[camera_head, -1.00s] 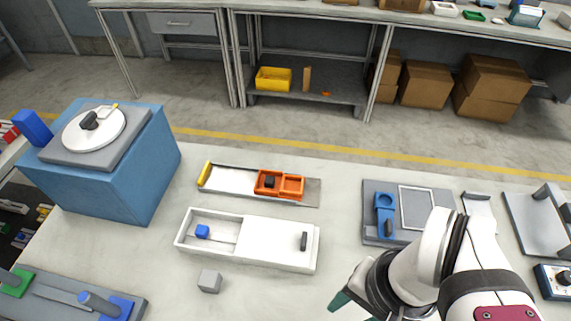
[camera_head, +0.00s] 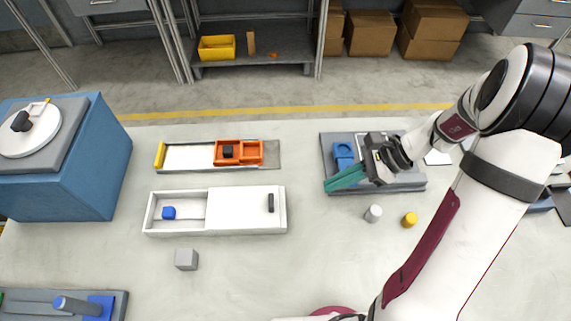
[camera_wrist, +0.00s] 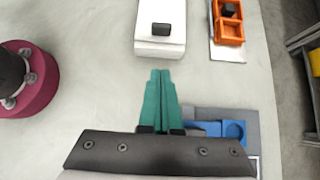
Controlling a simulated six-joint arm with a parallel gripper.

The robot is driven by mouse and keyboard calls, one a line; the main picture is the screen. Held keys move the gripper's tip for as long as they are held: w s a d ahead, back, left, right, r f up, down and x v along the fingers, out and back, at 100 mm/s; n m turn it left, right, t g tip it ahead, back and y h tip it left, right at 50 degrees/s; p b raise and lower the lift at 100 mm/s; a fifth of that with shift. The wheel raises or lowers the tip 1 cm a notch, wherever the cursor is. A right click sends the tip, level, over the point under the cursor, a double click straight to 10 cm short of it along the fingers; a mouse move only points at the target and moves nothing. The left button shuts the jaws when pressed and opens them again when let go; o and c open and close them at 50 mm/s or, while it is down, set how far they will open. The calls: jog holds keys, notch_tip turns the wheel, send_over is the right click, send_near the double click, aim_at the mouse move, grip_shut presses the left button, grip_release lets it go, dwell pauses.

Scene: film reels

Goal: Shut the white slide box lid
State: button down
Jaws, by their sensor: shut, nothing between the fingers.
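The white slide box (camera_head: 147,219) lies on the table left of centre in the head view. A black handle (camera_head: 270,203) stands near the lid's right end. In the wrist view the lid (camera_wrist: 158,31) with its handle (camera_wrist: 161,29) is at top centre. My gripper (camera_head: 328,186) has teal fingers, shut and empty, to the right of the box and apart from it. It also shows in the wrist view (camera_wrist: 160,73).
A tray with an orange two-part block (camera_head: 250,153) lies behind the box. A grey cube (camera_head: 186,259) sits in front of it. A grey board with a blue part (camera_head: 343,152) lies by my gripper. White (camera_head: 373,213) and yellow (camera_head: 410,219) cylinders stand nearby. Table between box and gripper is clear.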

aim_at(219, 208)
jog(key=x, duration=0.9)
jog(key=shift+s+a+r, duration=0.1)
jog(key=shift+a, duration=0.05)
jog(key=a, duration=0.2)
jog(key=shift+a+r, duration=0.1)
jog(key=shift+a, duration=0.7)
jog(key=a, duration=1.6)
